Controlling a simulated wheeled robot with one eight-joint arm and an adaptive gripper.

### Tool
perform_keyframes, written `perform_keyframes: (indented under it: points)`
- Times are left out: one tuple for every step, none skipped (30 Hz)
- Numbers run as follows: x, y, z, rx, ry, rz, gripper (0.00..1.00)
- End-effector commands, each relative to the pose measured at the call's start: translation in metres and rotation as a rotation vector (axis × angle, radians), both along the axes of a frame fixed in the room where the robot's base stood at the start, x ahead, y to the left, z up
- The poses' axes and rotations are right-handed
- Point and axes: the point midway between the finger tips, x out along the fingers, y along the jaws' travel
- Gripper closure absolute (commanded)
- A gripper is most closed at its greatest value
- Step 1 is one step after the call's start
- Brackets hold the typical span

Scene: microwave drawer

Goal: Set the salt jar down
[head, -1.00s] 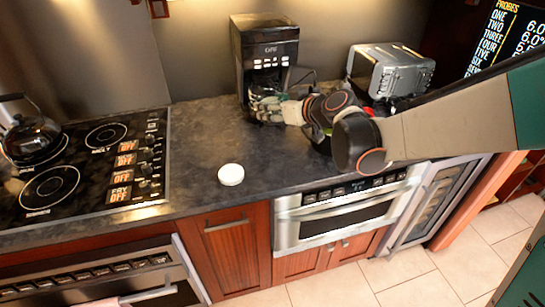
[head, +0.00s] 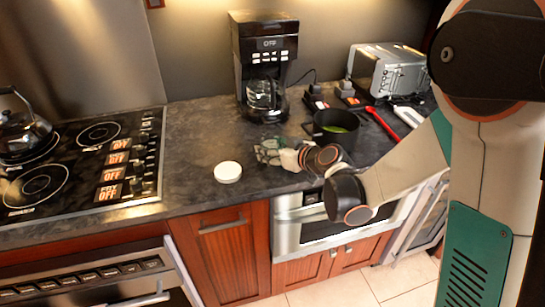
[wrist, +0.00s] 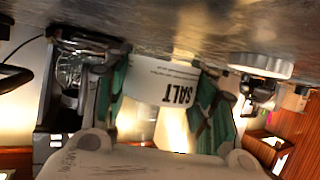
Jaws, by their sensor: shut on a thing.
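The salt jar (wrist: 172,95) is white with a "SALT" label and sits between the two green-and-grey fingers of my gripper (wrist: 165,105) in the wrist view. That view is upside down, so the jar is roughly upright, its base close to the dark counter (wrist: 200,30); I cannot tell whether it touches. In the head view my gripper (head: 268,152) is low over the counter, in front of the coffee maker, and the jar cannot be made out there.
A round white lid-like disc (head: 228,172) lies on the counter left of my gripper. The coffee maker (head: 264,70) stands behind. A dark pot (head: 335,128) with green contents, a red-handled utensil (head: 381,122) and a toaster (head: 388,72) are to the right. The stovetop (head: 85,160) is left.

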Motion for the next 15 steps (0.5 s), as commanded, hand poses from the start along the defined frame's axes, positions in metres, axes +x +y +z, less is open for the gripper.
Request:
perform_keyframes:
  points:
    - [0.0000, 0.0000, -0.0114, 0.000, 0.000, 0.000, 0.73]
    - [0.0003, 0.0001, -0.0146, 0.000, 0.000, 0.000, 0.73]
    - [0.0003, 0.0000, -0.0170, 0.000, 0.000, 0.000, 0.73]
    - [0.0002, 0.0000, -0.0177, 0.000, 0.000, 0.000, 0.73]
    - [0.0001, -0.0001, -0.0175, 0.000, 0.000, 0.000, 0.73]
    - [0.0000, 0.0000, -0.0168, 0.000, 0.000, 0.000, 0.73]
    - [-0.0001, 0.0000, -0.0163, 0.000, 0.000, 0.000, 0.73]
    - [-0.0001, 0.0000, -0.0162, 0.000, 0.000, 0.000, 0.73]
    - [-0.0002, 0.0000, -0.0161, 0.000, 0.000, 0.000, 0.73]
    - [-0.0001, 0.0000, -0.0160, 0.000, 0.000, 0.000, 0.73]
    - [-0.0002, 0.0000, -0.0163, 0.000, 0.000, 0.000, 0.73]
    - [-0.0001, 0.0000, -0.0172, 0.000, 0.000, 0.000, 0.73]
    - [-0.0001, 0.0000, -0.0183, 0.000, 0.000, 0.000, 0.73]
    - [-0.0001, 0.0000, -0.0195, 0.000, 0.000, 0.000, 0.73]
    - [-0.0001, 0.0000, -0.0193, 0.000, 0.000, 0.000, 0.44]
